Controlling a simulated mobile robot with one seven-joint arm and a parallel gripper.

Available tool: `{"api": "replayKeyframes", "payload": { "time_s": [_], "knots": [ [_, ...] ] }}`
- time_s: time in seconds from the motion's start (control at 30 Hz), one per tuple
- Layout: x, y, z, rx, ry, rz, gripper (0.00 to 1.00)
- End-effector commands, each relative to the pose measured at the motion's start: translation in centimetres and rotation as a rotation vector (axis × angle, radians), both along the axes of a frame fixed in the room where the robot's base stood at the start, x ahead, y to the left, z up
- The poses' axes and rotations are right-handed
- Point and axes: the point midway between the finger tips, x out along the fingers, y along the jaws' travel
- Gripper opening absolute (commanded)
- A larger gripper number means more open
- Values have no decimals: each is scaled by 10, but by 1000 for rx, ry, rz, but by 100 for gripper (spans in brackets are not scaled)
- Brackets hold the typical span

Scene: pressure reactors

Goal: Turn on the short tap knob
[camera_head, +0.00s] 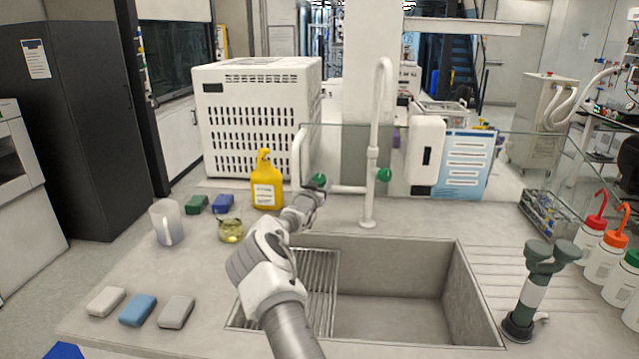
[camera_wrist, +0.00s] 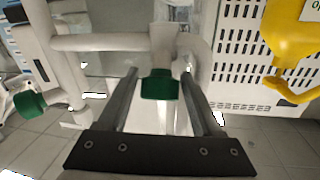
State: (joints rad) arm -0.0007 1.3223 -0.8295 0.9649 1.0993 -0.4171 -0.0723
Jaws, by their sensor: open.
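The short tap (camera_head: 299,158) is a white curved pipe behind the sink, with a green knob (camera_head: 319,180). In the wrist view this green knob (camera_wrist: 160,86) shows between the two fingers, with a gap on both sides. My gripper (camera_head: 314,190) is open and reaches toward the knob from the front; its fingertips also show in the wrist view (camera_wrist: 159,73). I cannot tell how far the fingers reach past the knob. The tall tap (camera_head: 374,120) stands to the right with its own green knob (camera_head: 384,174), which also shows in the wrist view (camera_wrist: 29,103).
A yellow bottle (camera_head: 266,185) stands close left of my gripper. A glass screen is behind the taps.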

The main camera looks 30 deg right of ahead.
Motion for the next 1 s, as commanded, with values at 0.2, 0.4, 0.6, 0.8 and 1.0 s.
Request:
{"api": "replayKeyframes", "payload": {
  "time_s": [0.2,0.4,0.6,0.8,1.0],
  "knots": [
    [0,0,0,0,0,0,66],
    [0,0,0,1,-1,0,30],
    [0,0,0,1,-1,0,0],
    [0,0,-1,-1,0,5,0],
    [-1,-1,-2,-17,13,30,0]
  ]
}}
